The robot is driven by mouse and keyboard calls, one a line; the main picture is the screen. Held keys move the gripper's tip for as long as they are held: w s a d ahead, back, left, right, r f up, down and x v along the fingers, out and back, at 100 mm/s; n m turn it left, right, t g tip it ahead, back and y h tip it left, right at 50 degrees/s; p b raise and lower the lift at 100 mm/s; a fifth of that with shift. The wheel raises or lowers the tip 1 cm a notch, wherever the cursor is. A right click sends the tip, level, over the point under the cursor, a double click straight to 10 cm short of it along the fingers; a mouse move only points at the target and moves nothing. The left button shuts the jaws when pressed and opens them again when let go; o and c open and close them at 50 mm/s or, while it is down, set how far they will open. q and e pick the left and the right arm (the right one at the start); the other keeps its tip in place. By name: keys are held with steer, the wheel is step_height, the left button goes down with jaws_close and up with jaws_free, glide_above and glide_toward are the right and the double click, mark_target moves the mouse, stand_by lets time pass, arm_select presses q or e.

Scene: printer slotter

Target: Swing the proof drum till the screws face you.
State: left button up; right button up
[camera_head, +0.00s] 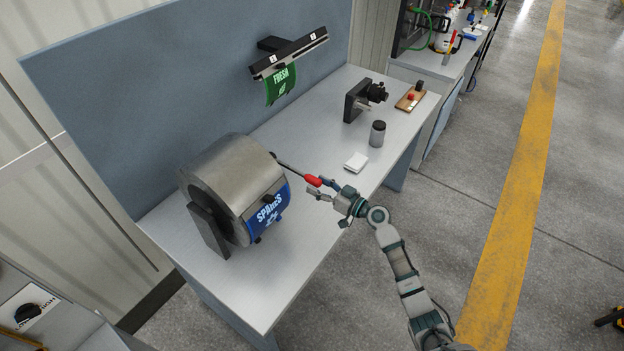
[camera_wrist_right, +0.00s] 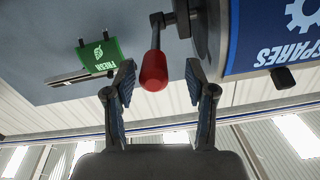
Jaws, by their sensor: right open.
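The proof drum (camera_head: 225,165) is a brushed-metal cylinder on a dark bracket on the bench. A blue sheet marked SPARES (camera_head: 268,210) wraps its front right side. A dark crank with a red handle (camera_head: 313,180) sticks out from the drum's right end. My right gripper (camera_head: 325,188) is open at the handle. In the right wrist view, the red handle (camera_wrist_right: 153,72) shows between the two open fingers, with a gap on each side. I cannot make out any screws on the drum. My left gripper is not in view.
A green FRESH sheet (camera_head: 280,84) hangs from a dark rail (camera_head: 290,54) on the blue-grey back panel. A white pad (camera_head: 356,162), a grey jar (camera_head: 377,134), a dark bracket device (camera_head: 360,98) and a wooden block with a red button (camera_head: 410,98) stand farther right. The bench front is clear.

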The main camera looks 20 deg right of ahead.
steer(key=shift+x, duration=0.9)
steer(key=shift+w+d, duration=0.25)
steer(key=shift+w, duration=0.1)
steer(key=shift+w+d+f, duration=0.1)
steer(key=shift+d+f, duration=0.05)
steer(key=shift+d, duration=0.1)
steer(key=shift+a, duration=0.45)
steer(key=c, duration=1)
jaws_close()
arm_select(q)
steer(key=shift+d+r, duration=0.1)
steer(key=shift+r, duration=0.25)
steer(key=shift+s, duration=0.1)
arm_select(e)
steer(key=shift+d, duration=0.1)
